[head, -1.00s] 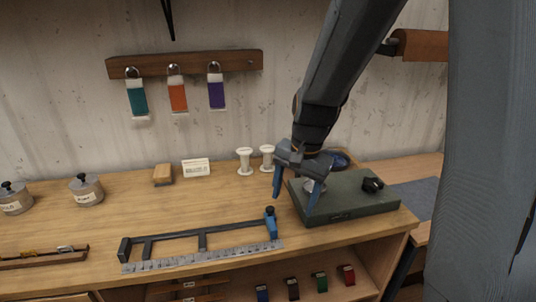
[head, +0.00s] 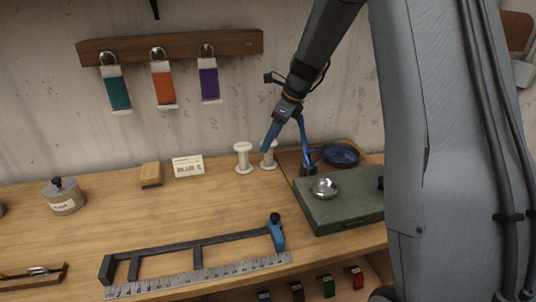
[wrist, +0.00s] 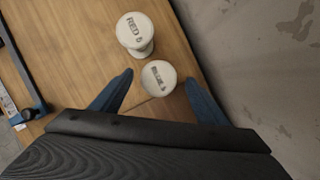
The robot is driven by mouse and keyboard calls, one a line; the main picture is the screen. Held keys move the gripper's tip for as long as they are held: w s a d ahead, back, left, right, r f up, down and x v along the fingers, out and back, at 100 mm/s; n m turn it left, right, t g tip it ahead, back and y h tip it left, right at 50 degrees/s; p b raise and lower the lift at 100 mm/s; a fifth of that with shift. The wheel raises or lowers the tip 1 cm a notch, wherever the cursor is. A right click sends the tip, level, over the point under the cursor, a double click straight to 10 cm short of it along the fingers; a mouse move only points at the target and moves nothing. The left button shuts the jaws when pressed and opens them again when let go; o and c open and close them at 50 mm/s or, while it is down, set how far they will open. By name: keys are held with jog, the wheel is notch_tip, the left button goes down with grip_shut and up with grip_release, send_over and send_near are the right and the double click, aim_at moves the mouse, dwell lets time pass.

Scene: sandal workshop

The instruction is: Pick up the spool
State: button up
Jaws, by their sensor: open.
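Two white spools stand upright side by side on the bench. The left spool (head: 243,158) also shows in the wrist view (wrist: 134,34), with a top that reads RED and a digit. The right spool (head: 268,157) is partly hidden by a finger in the head view. In the wrist view its top (wrist: 158,77) has a label too small to read surely. My gripper (head: 287,157) is open above the bench at the right spool. In the wrist view its blue fingertips (wrist: 160,79) lie on either side of that spool's top; contact cannot be told.
A small card (head: 188,167) reading roughly BLUE 5 and a tan block (head: 151,175) stand left of the spools. A green box (head: 340,208) with a silver dome (head: 323,188) and a blue dish (head: 341,154) are at right. A black frame (head: 220,242) lies in front.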

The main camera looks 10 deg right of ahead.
aim_at(269, 154)
jog(key=shift+s+p+x, duration=0.1)
jog(key=shift+p+x, duration=0.5)
jog(key=shift+x, duration=1.15)
jog(key=shift+s+p+x, duration=0.15)
jog(key=shift+p+x, duration=0.45)
jog(key=shift+x, duration=1.15)
jog(key=shift+f, duration=0.1)
jog(key=shift+c, duration=0.5)
jog(key=c, duration=1)
